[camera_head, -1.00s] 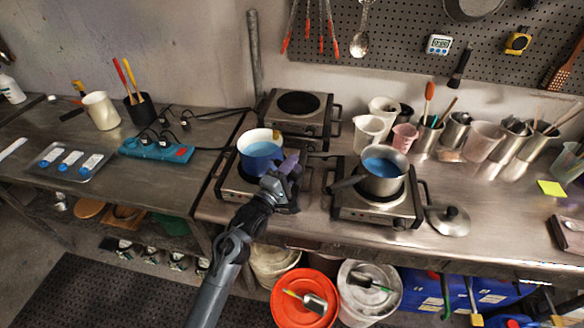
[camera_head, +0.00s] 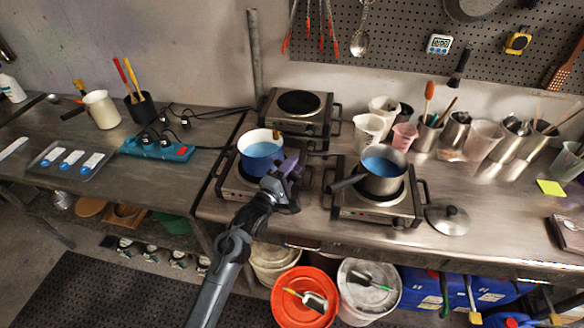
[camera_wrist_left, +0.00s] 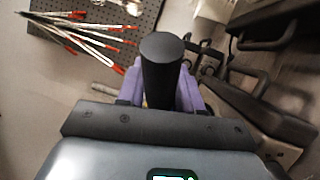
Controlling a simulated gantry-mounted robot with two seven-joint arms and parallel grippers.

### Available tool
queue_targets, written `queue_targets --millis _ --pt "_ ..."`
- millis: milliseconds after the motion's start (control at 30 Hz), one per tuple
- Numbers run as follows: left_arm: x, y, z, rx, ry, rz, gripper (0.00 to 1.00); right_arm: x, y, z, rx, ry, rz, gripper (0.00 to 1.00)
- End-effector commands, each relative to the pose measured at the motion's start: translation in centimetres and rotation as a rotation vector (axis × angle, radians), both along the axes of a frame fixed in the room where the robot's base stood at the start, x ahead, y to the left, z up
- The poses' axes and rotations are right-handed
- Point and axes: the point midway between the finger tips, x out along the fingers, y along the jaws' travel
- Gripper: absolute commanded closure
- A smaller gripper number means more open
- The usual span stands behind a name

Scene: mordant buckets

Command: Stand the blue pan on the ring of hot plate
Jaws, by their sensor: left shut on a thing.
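The blue pan (camera_head: 259,160), with a white inside and blue contents, appears upright over the front-left hot plate (camera_head: 232,187) in the head view. The pan hides that plate's ring, so I cannot tell whether its base touches it. My left gripper (camera_head: 291,163) is at the pan's right side, shut on its handle. In the left wrist view, the black handle (camera_wrist_left: 162,75) sits between the purple fingers, its end facing the camera; the pan's body is hidden. My right gripper is not in view.
A grey pot (camera_head: 391,184) with blue liquid stands on the right hot plate (camera_head: 377,215). An empty hot plate (camera_head: 297,104) is behind. A lid (camera_head: 448,220) lies to the right. Beakers and cups stand at the back. A teal power strip (camera_head: 157,149) is on the left table.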

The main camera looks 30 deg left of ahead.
Motion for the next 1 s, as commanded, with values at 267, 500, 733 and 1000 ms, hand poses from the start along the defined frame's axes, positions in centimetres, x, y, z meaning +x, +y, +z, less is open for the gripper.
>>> queue_targets --millis 267,500,733,1000 --pt "0.0 0.0 0.2 0.004 -0.009 0.000 0.59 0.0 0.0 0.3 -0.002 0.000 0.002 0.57" --pt "0.0 0.0 0.1 0.002 -0.006 0.001 0.35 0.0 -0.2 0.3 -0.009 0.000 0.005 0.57" --pt "-0.2 0.0 -0.5 -0.002 0.005 0.001 0.35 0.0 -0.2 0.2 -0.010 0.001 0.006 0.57" --pt "-3.1 0.0 -0.8 -0.001 0.003 0.000 0.35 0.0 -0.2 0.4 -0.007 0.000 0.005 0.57"
